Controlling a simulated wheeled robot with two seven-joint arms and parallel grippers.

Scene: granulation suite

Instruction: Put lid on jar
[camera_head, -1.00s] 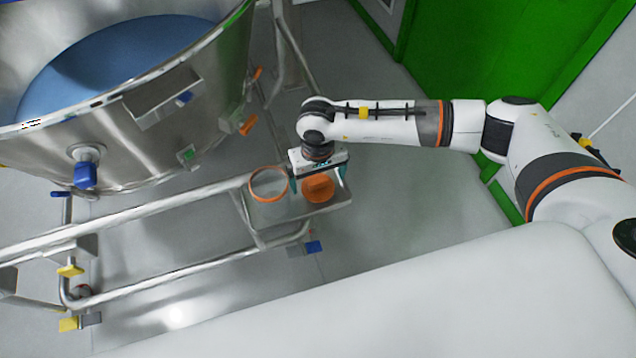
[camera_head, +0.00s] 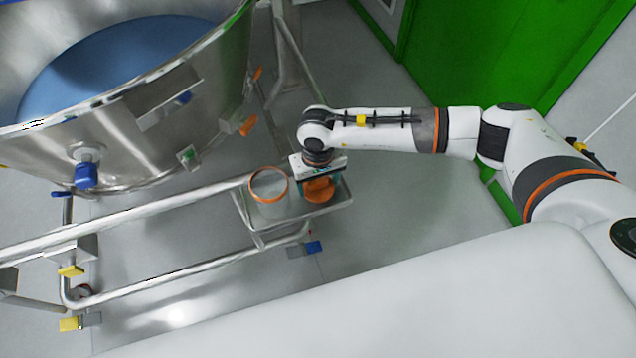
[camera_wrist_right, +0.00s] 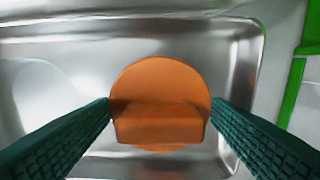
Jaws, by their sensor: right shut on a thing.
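The orange lid (camera_head: 320,190) is at the right part of a small metal tray (camera_head: 290,215). In the right wrist view the round lid (camera_wrist_right: 160,100) has a raised grip block facing the camera. My right gripper (camera_head: 319,183) is over the lid, and its two dark green fingers (camera_wrist_right: 160,118) stand on either side of the grip block, shut on it. The jar (camera_head: 268,196), clear with an orange rim and open on top, stands on the tray just left of the lid. My left gripper is not in view.
A large steel vessel (camera_head: 170,130) with blue inside stands at the left, above metal rails (camera_head: 130,210). The tray's raised wall (camera_wrist_right: 130,28) surrounds the lid. A green door (camera_head: 480,50) is at the back right. Open floor lies right of the tray.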

